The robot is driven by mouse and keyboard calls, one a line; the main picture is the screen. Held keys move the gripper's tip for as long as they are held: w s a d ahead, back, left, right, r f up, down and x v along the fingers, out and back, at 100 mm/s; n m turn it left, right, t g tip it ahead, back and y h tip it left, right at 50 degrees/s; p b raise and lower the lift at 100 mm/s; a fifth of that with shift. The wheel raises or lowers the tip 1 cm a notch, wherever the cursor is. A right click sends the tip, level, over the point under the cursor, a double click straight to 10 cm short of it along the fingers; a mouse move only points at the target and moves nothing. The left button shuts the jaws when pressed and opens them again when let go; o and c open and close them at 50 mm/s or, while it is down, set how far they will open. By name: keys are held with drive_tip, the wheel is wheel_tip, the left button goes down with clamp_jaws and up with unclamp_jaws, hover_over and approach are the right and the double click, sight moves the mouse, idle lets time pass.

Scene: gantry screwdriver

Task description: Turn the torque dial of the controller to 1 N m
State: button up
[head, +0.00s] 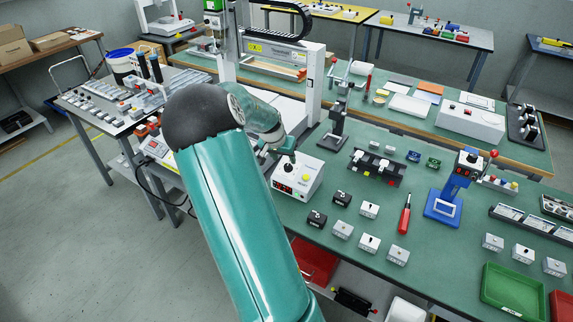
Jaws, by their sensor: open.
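The likely controller is a white box (304,178) near the left edge of the green bench, behind my arm's forearm. It has a red lit display (284,188), a yellow button (305,177) and a dark knob-like part (288,161) on top, probably the torque dial. My gripper (281,155) is open at the top of this box, close to the dark part. The fingers are too small to tell whether they touch the dial or sit around it. The dial's setting and the display's figures cannot be read.
A gantry frame (313,85) stands behind the controller, with a dark stand (337,125) to its right.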

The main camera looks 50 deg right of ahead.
sight(287, 166)
drive_tip(key=x, duration=0.5)
drive_tip(key=shift+s+f, duration=0.1)
drive_tip(key=shift+f, duration=0.1)
drive_tip(key=c, duration=1)
